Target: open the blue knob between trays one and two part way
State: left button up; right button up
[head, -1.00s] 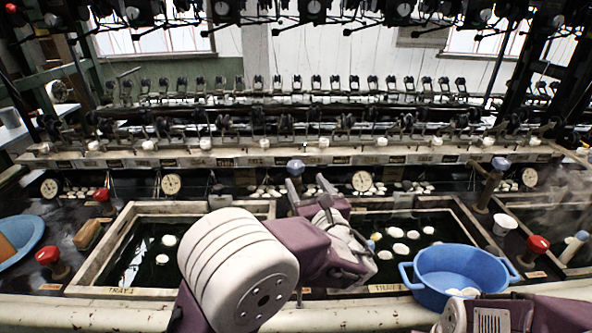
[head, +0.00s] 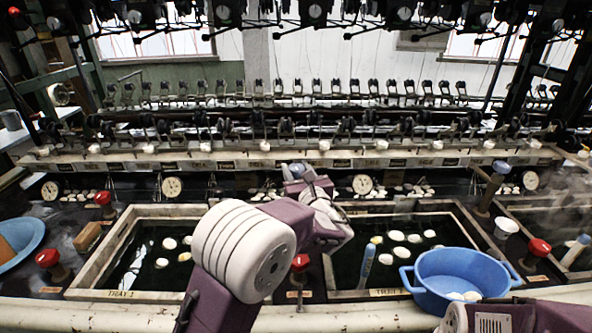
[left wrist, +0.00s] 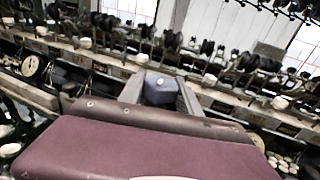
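The blue knob (head: 297,169) between trays one and two stands at the back of the gap between the basins. My left gripper (head: 294,178) reaches it from the front. In the left wrist view the blue-grey knob (left wrist: 160,87) sits between the two grey fingers (left wrist: 160,96), which appear to press on both its sides. The knob's stem is hidden behind my gripper. Tray one (head: 106,238) is at the left and tray two (head: 462,214) at the right. A part of my right arm shows at the bottom right; its fingers are out of view.
A red knob (head: 300,262) stands at the front of the same gap. A blue two-handled basin (head: 445,283) sits over tray two's front right corner. Another blue knob (head: 501,167) stands farther right. A round dial (head: 362,184) is behind tray two. White cocoons float in both trays.

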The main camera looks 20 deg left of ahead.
pick_arm(q)
grip_shut()
jog(key=shift+r+n+g+y+p, duration=0.15)
jog(key=shift+n+g+y+p, duration=0.25)
jog(key=shift+y+p, duration=0.35)
jog(key=n+g+y+p, duration=0.4)
jog(key=g+p, duration=0.1)
jog(key=p, duration=0.1)
jog(key=shift+n+y+p, duration=0.25)
jog(key=shift+n+p, duration=0.05)
jog(key=shift+n+g+y+p, duration=0.9)
jog(key=shift+n+g+p, duration=0.3)
jog(key=shift+g+p, duration=0.4)
jog(key=shift+s+g, duration=0.1)
jog(key=shift+g, duration=0.2)
jog(key=o, duration=1.2)
grip_release()
jog(key=shift+c, duration=0.2)
